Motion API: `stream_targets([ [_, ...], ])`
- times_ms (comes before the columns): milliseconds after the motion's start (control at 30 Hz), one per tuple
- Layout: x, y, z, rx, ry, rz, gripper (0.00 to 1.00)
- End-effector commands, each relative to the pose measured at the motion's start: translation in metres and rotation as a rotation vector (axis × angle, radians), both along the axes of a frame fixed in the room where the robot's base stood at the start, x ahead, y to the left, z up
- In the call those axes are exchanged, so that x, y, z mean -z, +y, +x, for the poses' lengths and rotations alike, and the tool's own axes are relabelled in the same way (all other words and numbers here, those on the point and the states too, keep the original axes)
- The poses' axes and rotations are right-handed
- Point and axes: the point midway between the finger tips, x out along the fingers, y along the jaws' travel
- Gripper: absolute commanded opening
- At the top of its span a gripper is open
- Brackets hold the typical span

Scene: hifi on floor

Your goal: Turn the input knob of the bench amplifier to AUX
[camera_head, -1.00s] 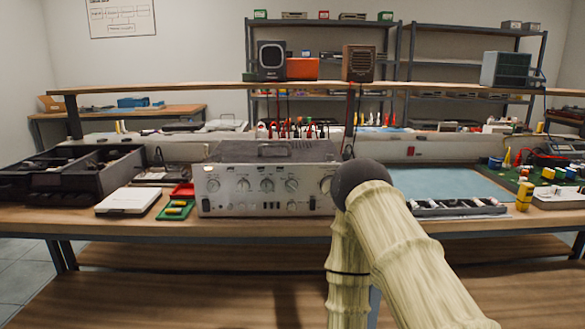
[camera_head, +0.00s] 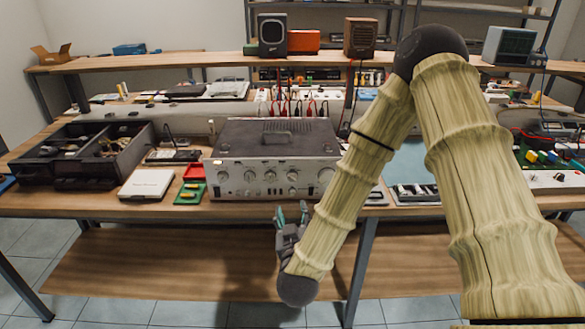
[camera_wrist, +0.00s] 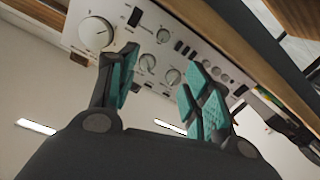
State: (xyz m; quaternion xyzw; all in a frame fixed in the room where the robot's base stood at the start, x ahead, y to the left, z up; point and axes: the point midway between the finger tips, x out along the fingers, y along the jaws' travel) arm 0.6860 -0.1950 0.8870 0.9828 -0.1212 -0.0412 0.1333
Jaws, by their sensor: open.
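The bench amplifier (camera_head: 275,160) is a silver-fronted unit with a dark top, standing on the wooden bench in the head view. Its front carries a row of several round knobs (camera_head: 267,176) and smaller controls. I cannot read any label, so I cannot tell which knob is the input knob. My gripper (camera_head: 291,212) is in front of and below the amplifier's front panel, pointing up. In the wrist view my gripper (camera_wrist: 160,95) has its teal-padded fingers apart and empty. The panel shows tilted beyond them, with a large knob (camera_wrist: 96,33) near the left finger.
My arm covers part of the blue mat (camera_head: 405,160) on the right. A lower shelf (camera_head: 180,265) runs under the bench.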

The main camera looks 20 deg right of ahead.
Motion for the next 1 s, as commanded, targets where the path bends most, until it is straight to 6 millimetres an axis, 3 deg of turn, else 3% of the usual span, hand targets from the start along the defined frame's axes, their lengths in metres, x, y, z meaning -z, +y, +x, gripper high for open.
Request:
stream_targets([
  [33,-0.017,-0.001,0.002,0.011,-0.017,-0.006,0.49],
  [200,-0.032,-0.004,0.005,0.029,-0.044,-0.020,0.49],
  [367,-0.033,-0.008,0.018,0.031,-0.049,-0.019,0.49],
  [800,-0.033,-0.027,0.083,0.030,-0.047,-0.020,0.49],
  [1000,-0.032,-0.032,0.102,0.030,-0.046,-0.018,0.49],
])
